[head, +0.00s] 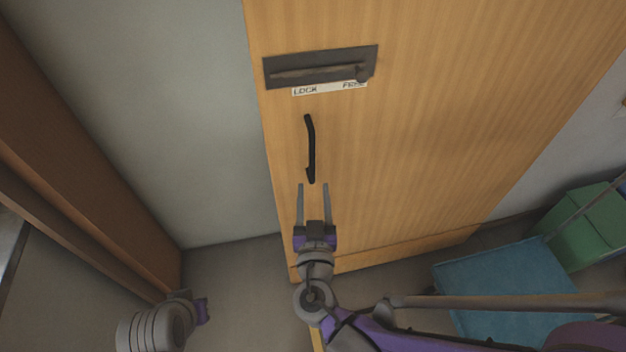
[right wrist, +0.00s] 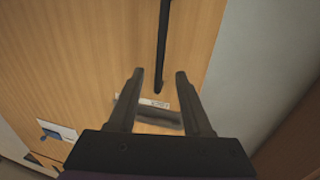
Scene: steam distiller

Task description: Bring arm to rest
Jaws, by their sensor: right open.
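My right gripper (head: 313,190) is open, with its two fingers apart and nothing between them. It points at the lower end of the black handle (head: 311,150) on the wooden door. In the right wrist view the open jaws (right wrist: 158,80) show with the black handle (right wrist: 162,45) beyond them; I cannot tell how far apart they are in depth. Part of my left arm (head: 160,328) shows at the lower left of the head view, but its fingers do not show.
A dark lock plate (head: 320,67) with a sliding bolt and a LOCK label (head: 329,88) is above the handle. A blue mat-like surface (head: 500,280) and a green box (head: 590,225) are at the right. A brown panel (head: 80,190) stands at the left. Bare floor (head: 235,290) lies between.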

